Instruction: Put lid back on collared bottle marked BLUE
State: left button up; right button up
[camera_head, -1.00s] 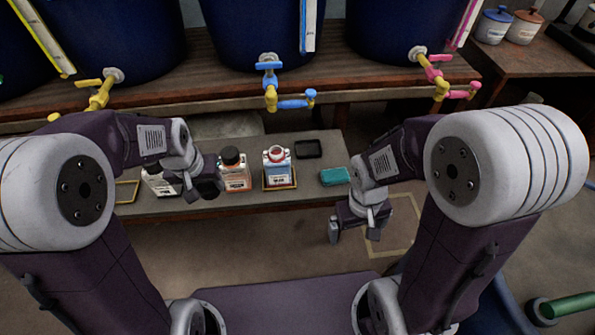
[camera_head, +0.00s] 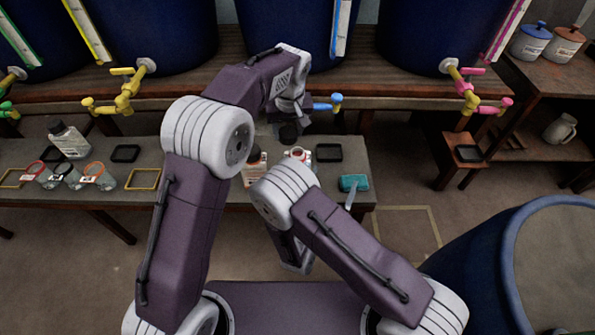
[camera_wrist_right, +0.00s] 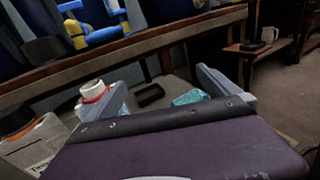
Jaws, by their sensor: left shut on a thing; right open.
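The collared bottle has a white neck and a red collar (camera_head: 298,153). It stands open on the low bench, partly hidden by my right arm in the head view. In the right wrist view, the bottle (camera_wrist_right: 95,92) is just left of my right gripper's left finger. My left gripper (camera_head: 292,113) is shut on a black lid (camera_head: 288,133), above and slightly behind the bottle, apart from it. My right gripper (camera_wrist_right: 162,84) is open and empty, beside the bottle. The bottle's label is mostly hidden.
An orange-marked bottle (camera_head: 255,165) with a black cap (camera_wrist_right: 16,119) stands left of the collared bottle. Blue tap (camera_head: 334,103) overhangs behind. Several collars and bottles occupy the bench's left.

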pick_arm(q)
jog(key=d, duration=0.2)
jog(key=shift+w+d+r, duration=0.2)
jog(key=shift+w+d, duration=0.15)
pick_arm(e)
jog(key=s+a+f+n+t+y, duration=0.1)
jog(key=a+n+y, duration=0.4)
jog(key=a, duration=0.5)
notch_tip(320, 180, down, 2)
jog(key=shift+f+t+y, duration=0.1)
jog(key=shift+t+y, duration=0.4)
jog(key=shift+y, duration=0.6)
jog(key=w, duration=1.2)
jog(key=shift+s, duration=0.1)
jog(key=c, duration=2.1)
pick_arm(q)
send_over(297, 150)
jog(key=s, duration=0.1)
jog(key=shift+d+f, duration=0.15)
jog(key=shift+f, duration=2.35)
jog(key=shift+f, duration=0.15)
jog(key=shift+f, duration=0.75)
